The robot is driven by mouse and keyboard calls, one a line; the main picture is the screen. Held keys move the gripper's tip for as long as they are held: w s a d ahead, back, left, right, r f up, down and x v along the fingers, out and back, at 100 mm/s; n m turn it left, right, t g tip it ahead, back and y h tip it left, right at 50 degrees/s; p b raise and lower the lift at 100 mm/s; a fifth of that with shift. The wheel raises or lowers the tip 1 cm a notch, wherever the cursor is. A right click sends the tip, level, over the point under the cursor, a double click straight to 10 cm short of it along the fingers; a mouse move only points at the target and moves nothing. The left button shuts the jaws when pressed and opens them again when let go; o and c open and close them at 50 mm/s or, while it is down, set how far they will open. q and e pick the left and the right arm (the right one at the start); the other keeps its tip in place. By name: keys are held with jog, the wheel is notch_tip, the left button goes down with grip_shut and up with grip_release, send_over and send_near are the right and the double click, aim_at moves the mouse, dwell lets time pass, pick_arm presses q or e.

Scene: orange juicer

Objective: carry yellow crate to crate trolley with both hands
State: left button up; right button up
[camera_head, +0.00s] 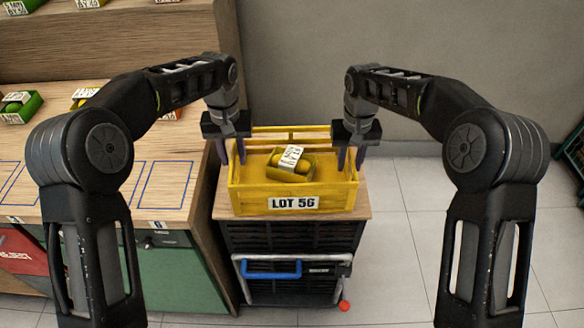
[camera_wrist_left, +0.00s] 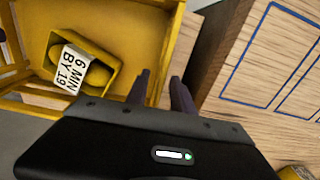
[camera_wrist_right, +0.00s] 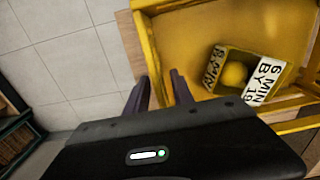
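The yellow crate (camera_head: 245,198), labelled LOT 56, sits upright on a wooden top (camera_head: 226,210). A small yellow box (camera_head: 291,175) with round fruit and a white label lies inside it. My left gripper (camera_head: 231,158) is open at the crate's left wall. In the left wrist view its fingers (camera_wrist_left: 160,92) stand on either side of that wall. My right gripper (camera_head: 350,163) is open at the right wall. In the right wrist view its fingers (camera_wrist_right: 160,92) straddle that wall too. Contact with the walls cannot be told.
Below the wooden top is a dark crate-like stand (camera_head: 290,238) with a blue handle (camera_head: 270,272). A wooden counter (camera_head: 200,150) with blue outlines stands close on the left. A dark green rack (camera_head: 574,150) is at the right edge. Tiled floor (camera_head: 405,235) is clear between.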

pick_arm(q)
notch_tip(320, 180, up, 9)
jog(key=shift+f, duration=0.2)
dwell(0.3)
pick_arm(e)
notch_tip(320, 180, up, 12)
jog(key=shift+r, duration=0.1)
dwell(0.4)
dwell(0.4)
